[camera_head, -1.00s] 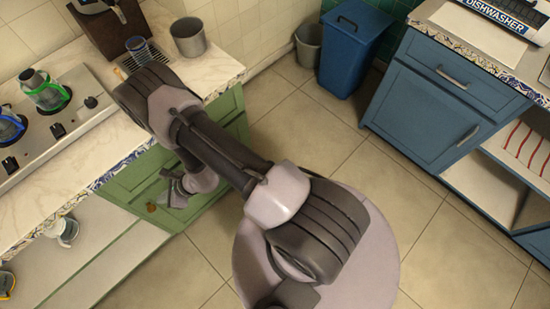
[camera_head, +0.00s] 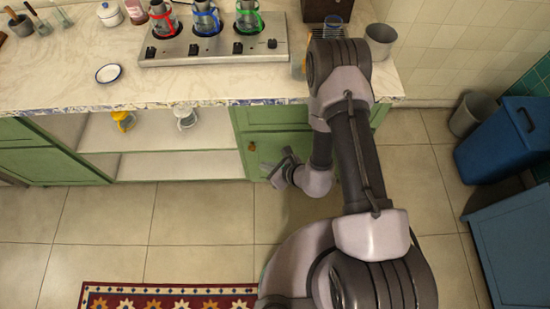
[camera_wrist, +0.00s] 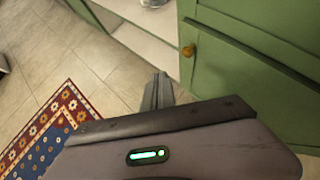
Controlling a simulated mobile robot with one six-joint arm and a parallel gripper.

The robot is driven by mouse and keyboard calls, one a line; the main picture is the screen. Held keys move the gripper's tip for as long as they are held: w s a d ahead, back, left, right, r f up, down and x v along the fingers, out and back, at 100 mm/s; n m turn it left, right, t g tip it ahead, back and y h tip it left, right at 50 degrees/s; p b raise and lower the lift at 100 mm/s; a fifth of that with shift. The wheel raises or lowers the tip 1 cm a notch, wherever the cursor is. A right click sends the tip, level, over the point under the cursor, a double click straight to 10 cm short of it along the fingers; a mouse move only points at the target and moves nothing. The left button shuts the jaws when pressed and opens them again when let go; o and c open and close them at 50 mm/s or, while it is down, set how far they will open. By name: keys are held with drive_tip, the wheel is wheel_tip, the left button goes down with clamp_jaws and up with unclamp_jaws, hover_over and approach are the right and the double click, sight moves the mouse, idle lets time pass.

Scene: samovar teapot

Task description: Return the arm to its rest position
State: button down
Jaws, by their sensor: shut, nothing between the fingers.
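My arm is folded down in front of the counter (camera_head: 75,85). My gripper (camera_head: 280,167) hangs low in front of the green cabinet door (camera_head: 262,150), beside its round knob (camera_head: 252,147). In the wrist view the fingers (camera_wrist: 158,90) are together, with nothing held between them. The knob also shows there (camera_wrist: 188,50), up and to the right of the fingertips. The head view does not show clearly whether my gripper touches the door.
The stove (camera_head: 215,45) holds red, blue and green-handled pots. A saucer (camera_head: 109,73) lies on the counter. Open shelves (camera_head: 165,165) are to the left. A patterned rug (camera_head: 170,296) lies on the floor. A blue bin (camera_head: 510,135) and blue cabinet (camera_head: 510,230) stand at right.

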drive_tip(key=w+a+r+n+y, duration=0.1)
drive_tip(key=a+r+n+y, duration=0.1)
drive_tip(key=r, duration=0.5)
drive_tip(key=w+a+r+n+y, duration=0.1)
drive_tip(key=w+a+r+n, duration=0.15)
drive_tip(key=r, duration=0.55)
drive_tip(key=s+a+r+n+g+y, duration=0.1)
drive_tip(key=s+r+n+g, duration=0.2)
drive_tip(key=r, duration=0.5)
drive_tip(key=s+a+r+n+g, duration=0.1)
drive_tip(key=s+r+n, duration=0.25)
drive_tip(key=r, duration=0.45)
drive_tip(key=s+d+r+n+t+h, duration=0.1)
drive_tip(key=s+d+r+n+h, duration=0.3)
drive_tip(key=d, duration=0.5)
drive_tip(key=s+d+r+n+t+h, duration=0.2)
drive_tip(key=s+d+r+n+h, duration=0.3)
drive_tip(key=d+r, duration=0.4)
drive_tip(key=s+n, duration=0.1)
drive_tip(key=s, duration=0.1)
drive_tip(key=shift+s+r+n+t, duration=0.15)
drive_tip(key=shift+s+n+t, duration=0.15)
drive_tip(key=shift+s, duration=0.05)
